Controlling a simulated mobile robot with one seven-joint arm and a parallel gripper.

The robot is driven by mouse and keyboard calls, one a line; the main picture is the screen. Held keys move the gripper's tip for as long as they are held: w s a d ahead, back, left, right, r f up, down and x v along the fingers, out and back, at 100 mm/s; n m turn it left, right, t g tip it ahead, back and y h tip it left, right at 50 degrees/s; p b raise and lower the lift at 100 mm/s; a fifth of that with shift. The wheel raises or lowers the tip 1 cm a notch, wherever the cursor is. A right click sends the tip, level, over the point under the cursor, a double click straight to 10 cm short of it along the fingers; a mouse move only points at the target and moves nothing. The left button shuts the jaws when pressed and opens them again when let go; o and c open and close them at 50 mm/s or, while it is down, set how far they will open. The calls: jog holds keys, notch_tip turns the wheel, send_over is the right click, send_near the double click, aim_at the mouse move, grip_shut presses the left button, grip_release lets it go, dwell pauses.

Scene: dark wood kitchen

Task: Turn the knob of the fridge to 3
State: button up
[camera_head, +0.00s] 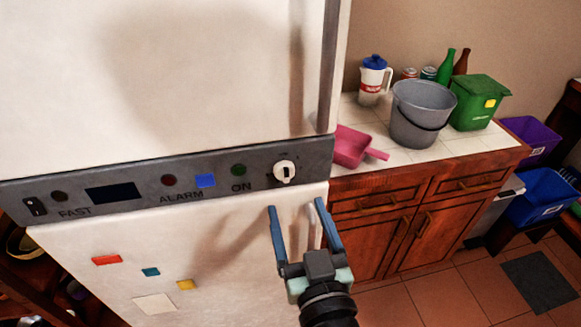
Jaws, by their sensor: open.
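The fridge (180,240) is white, with a grey control strip (130,193) across its front. The knob (284,171) is small, round and white, at the right end of the strip, with a dark mark on its face. The numbers around it are too small to read. My gripper (292,210) is open and empty, its two blue-grey fingers pointing up. It is below and slightly right of the knob, in front of the lower door, and appears apart from the knob.
The strip also carries a switch (35,206), a dark display (113,193) and coloured lights. A counter (440,148) on the right holds a grey bucket (420,105), a pink dustpan (352,147) and a green bin (480,100). Floor (470,290) shows at lower right.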

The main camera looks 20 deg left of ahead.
aim_at(287, 177)
jog(key=p+x, duration=0.2)
jog(key=x, duration=0.6)
jog(key=shift+w+a, duration=0.15)
grip_shut()
